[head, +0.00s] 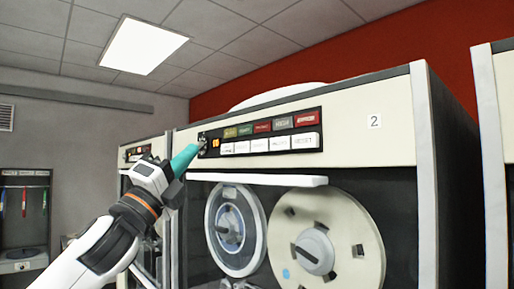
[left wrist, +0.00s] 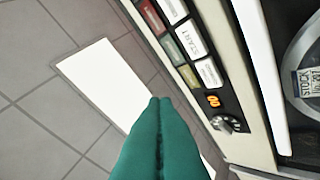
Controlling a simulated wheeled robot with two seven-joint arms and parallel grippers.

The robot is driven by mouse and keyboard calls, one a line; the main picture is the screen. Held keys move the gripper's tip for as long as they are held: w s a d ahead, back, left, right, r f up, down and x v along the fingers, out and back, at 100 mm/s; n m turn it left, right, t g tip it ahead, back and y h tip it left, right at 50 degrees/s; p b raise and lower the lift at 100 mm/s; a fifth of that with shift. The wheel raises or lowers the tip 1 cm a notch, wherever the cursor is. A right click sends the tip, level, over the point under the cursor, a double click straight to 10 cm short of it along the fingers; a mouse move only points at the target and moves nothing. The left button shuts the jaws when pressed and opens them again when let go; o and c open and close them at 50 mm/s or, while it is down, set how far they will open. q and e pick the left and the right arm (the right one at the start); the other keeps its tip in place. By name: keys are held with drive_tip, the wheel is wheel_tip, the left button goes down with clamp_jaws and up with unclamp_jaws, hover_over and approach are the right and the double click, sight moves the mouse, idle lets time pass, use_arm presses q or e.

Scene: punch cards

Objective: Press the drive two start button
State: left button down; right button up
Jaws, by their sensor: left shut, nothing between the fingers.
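The drive two cabinet (head: 352,133), marked with a 2, has a dark button panel (head: 318,128) on its upper front. The start button (head: 242,146) is a white key, second from the left in the lower row, below a green lamp. In the left wrist view the START label reads clearly on the start button (left wrist: 189,40). My left gripper (head: 200,147) has teal fingers, shut and empty, at the panel's left end, left of the start button. The fingers also show in the left wrist view (left wrist: 160,101), apart from the start button in the picture. My right gripper is not in view.
An orange display (head: 215,142) and a knob (left wrist: 226,124) sit at the panel's left end. A white ledge (head: 270,179) juts out below the panel, above two tape reels (head: 348,215). Other cabinets stand on both sides.

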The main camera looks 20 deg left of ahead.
sight(244, 148)
use_arm(q)
drive_tip(key=shift+s+d+r+m+h, duration=0.3)
drive_tip(key=shift+s+d+r+m, duration=0.1)
drive_tip(key=shift+s+r, duration=0.15)
drive_tip(key=shift+s, duration=0.1)
drive_tip(key=shift+w+d+p, duration=0.35)
drive_tip(key=shift+w+d, duration=0.2)
drive_tip(key=shift+w, duration=0.85)
drive_tip(key=shift+w+d+p, duration=0.4)
drive_tip(key=shift+w+d, duration=0.15)
drive_tip(key=shift+w, duration=0.8)
drive_tip(key=shift+w+d+p, duration=0.35)
drive_tip(key=shift+w+d, duration=0.2)
drive_tip(key=shift+w, duration=0.85)
drive_tip(key=shift+w, duration=0.15)
drive_tip(key=shift+w+d, duration=0.2)
drive_tip(key=shift+w, duration=0.05)
